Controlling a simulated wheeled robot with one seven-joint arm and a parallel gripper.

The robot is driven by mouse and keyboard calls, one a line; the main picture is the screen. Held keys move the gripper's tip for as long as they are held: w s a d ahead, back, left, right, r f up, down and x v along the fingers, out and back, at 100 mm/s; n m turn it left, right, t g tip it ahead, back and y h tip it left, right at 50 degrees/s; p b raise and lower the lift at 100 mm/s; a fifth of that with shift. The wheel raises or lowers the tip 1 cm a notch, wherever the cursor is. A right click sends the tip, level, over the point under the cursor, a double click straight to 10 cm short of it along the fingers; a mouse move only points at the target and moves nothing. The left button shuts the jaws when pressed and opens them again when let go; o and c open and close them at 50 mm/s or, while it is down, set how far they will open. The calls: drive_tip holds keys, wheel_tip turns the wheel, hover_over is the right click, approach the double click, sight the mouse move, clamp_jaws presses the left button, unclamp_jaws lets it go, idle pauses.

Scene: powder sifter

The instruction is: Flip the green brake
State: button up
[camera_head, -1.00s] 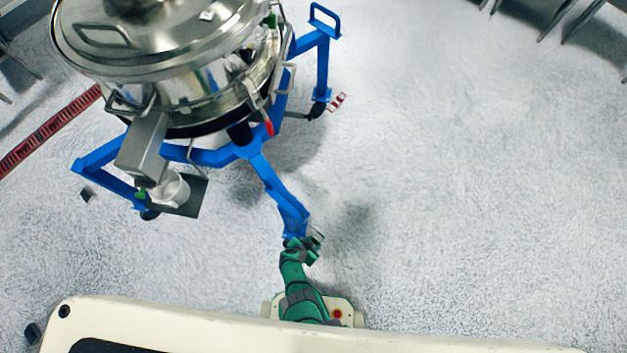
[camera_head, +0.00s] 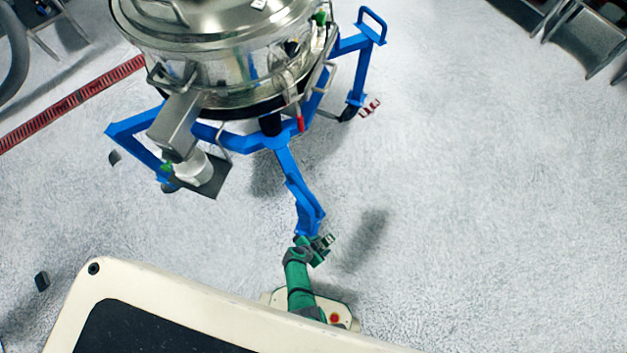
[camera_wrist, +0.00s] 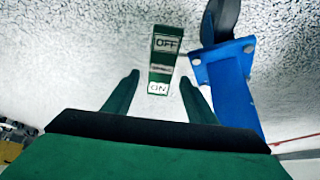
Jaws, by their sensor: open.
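The green brake (camera_wrist: 165,58) shows in the wrist view as a green pedal with white OFF and ON labels. It is attached near a wheel (camera_wrist: 221,18) and the blue frame leg (camera_wrist: 228,80). My gripper (camera_wrist: 159,77) is open, its two green fingers on either side of the brake's ON end in the picture; I cannot tell whether they touch it. In the head view the brake (camera_head: 329,240) is small and partly hidden, beside my gripper (camera_head: 318,246) at the low end of the blue leg (camera_head: 307,205).
The steel powder sifter (camera_head: 215,75) stands on a blue frame. A red and white brake (camera_head: 371,107) is at another leg, upper right. A motor housing (camera_head: 200,172) juts out at left. The pale floor right of my arm is clear.

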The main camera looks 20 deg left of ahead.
drive_tip(key=v, duration=0.8)
drive_tip(key=shift+a+r, duration=0.2)
drive_tip(key=shift+r, duration=0.05)
drive_tip(key=shift+s, duration=0.15)
idle(0.3)
